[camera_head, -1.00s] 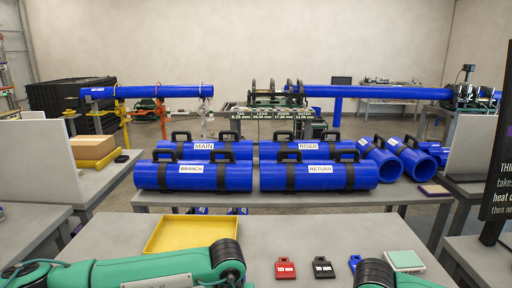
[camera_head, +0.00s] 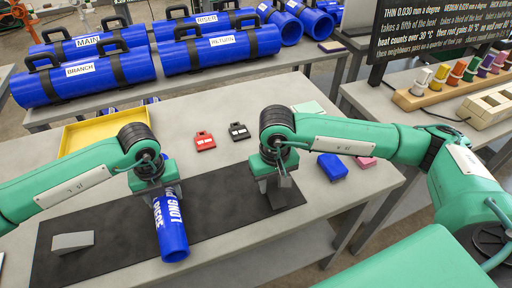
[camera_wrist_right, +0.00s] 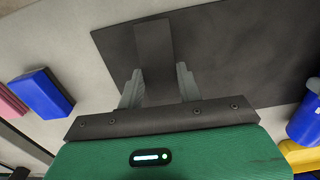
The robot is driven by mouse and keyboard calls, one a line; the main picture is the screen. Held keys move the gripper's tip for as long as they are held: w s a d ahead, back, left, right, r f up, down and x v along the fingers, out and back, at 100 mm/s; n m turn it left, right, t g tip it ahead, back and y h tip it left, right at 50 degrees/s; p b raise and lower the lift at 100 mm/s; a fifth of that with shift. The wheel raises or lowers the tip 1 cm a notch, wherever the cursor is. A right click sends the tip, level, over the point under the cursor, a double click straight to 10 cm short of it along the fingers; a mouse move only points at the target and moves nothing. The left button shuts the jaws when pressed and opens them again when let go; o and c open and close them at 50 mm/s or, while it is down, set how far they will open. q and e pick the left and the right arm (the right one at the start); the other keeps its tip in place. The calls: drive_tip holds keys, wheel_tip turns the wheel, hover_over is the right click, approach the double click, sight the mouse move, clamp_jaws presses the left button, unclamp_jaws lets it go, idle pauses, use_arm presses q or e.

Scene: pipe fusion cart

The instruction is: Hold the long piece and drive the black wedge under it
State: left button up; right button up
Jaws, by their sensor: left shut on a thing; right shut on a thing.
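The long piece (camera_head: 172,232) is a blue pipe with white lettering, lying on the black mat (camera_head: 112,226). My left gripper (camera_head: 155,190) is shut on its far end from above. My right gripper (camera_head: 276,188) is over the right end of the mat, to the right of the long piece and apart from it. It is shut on the black wedge (camera_wrist_right: 154,48), a dark strip between the fingers in the right wrist view; against the dark mat its shape is hard to make out. The blue pipe shows at that view's right edge (camera_wrist_right: 304,122).
A grey wedge-like block (camera_head: 72,242) lies on the mat's left part. A yellow tray (camera_head: 75,138), a red tag (camera_head: 204,141) and a black tag (camera_head: 238,131) lie behind. Blue (camera_head: 331,167) and pink (camera_head: 367,162) blocks lie right of the mat. The mat between both grippers is clear.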

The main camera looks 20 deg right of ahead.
sight(201, 182)
drive_tip(key=w+a+m, duration=0.2)
drive_tip(key=m, duration=0.1)
drive_tip(key=w+a+r+m, duration=0.1)
drive_tip(key=w+a+m, duration=0.2)
drive_tip(key=w+a+r+m, duration=0.1)
drive_tip(key=w+a+m, duration=0.1)
drive_tip(key=m, duration=0.1)
drive_tip(key=shift+w+a+r, duration=0.15)
drive_tip(key=shift+r, duration=0.1)
drive_tip(key=w+a+m, duration=0.1)
drive_tip(key=a+m, duration=0.1)
drive_tip(key=m, duration=0.1)
drive_tip(key=w+a+r+m, duration=0.1)
drive_tip(key=a+m, duration=0.1)
drive_tip(key=a, duration=0.1)
drive_tip(key=w+a+r+m, duration=0.1)
drive_tip(key=a+m, duration=0.2)
drive_tip(key=shift+w+m, duration=0.3)
drive_tip(key=shift+w, duration=0.05)
drive_tip(key=shift+f, duration=0.15)
drive_tip(key=shift+f, duration=2.75)
drive_tip(key=shift+f, duration=0.2)
drive_tip(key=shift+a, duration=0.8)
